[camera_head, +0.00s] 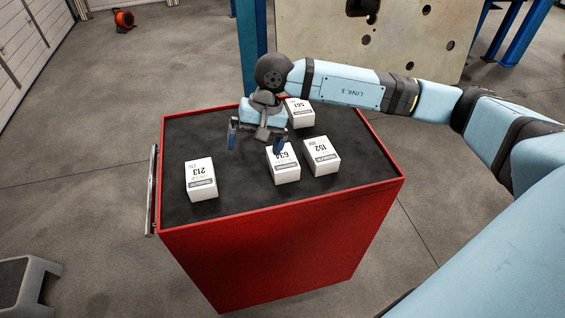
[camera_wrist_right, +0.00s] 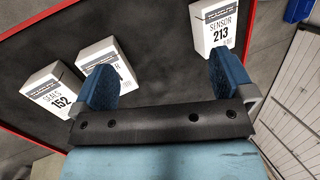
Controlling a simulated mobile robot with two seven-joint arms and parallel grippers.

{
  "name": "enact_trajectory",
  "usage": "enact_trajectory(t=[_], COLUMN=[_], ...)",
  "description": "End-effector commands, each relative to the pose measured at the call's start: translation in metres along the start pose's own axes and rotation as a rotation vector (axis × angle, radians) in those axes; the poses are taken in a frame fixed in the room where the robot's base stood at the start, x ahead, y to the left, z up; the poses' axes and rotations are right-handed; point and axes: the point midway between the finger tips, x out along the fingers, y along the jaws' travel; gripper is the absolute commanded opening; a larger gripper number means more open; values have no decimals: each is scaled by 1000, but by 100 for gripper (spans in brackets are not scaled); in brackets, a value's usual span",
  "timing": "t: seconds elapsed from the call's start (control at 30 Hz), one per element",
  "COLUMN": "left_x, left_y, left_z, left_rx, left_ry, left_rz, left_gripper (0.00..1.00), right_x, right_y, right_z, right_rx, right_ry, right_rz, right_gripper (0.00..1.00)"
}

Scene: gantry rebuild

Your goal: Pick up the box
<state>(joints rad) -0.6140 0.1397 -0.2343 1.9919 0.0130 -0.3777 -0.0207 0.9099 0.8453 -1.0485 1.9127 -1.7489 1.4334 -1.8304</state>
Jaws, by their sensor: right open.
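Several white boxes stand on the black top of a red cabinet (camera_head: 250,213). Box 213 (camera_head: 201,180) is at the left, apart from the others; it also shows in the right wrist view (camera_wrist_right: 214,32), labelled SENSOR. Box 634 (camera_head: 284,167) is near the middle, with box 152 (camera_head: 321,156) close at its right. Box 561 (camera_head: 300,113) is farther back, partly behind my arm. My right gripper (camera_head: 256,141) is open and empty above the top, with one finger by box 634. In the right wrist view, that finger partly covers box 634 (camera_wrist_right: 98,56). My left gripper is out of view.
The cabinet top has a raised red rim and a handle (camera_head: 152,190) on its left side. A pale panel with holes (camera_head: 420,40) and a blue post (camera_head: 250,50) stand behind. A grey step stool (camera_head: 28,283) is on the floor at the lower left.

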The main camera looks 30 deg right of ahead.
Motion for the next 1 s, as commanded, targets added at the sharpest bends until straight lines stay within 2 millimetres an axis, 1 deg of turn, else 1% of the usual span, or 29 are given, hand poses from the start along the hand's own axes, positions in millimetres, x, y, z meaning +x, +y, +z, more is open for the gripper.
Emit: enact_trajectory(t=[0.03,0.1,0.2,0.27,0.37,0.6,0.73,0.87,1.0], left_x=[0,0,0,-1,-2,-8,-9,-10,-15], left_y=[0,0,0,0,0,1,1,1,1], left_z=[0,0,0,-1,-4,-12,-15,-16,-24], left_rx=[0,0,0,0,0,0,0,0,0], left_ry=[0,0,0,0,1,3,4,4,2], left_rz=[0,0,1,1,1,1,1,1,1], left_gripper=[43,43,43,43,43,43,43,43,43], right_x=[-14,-27,-39,-38,-27,18,33,40,54], right_y=[19,39,56,61,66,80,85,87,94], right_z=[-18,-34,-45,-48,-50,-56,-58,-59,-61], right_rx=[-33,-65,-89,-93,-94,-93,-94,-95,-93], right_ry=[53,98,125,130,129,128,129,129,126], right_rz=[100,210,301,324,332,327,325,326,327], right_gripper=[100,100,100,100,100,100,100,100,100])
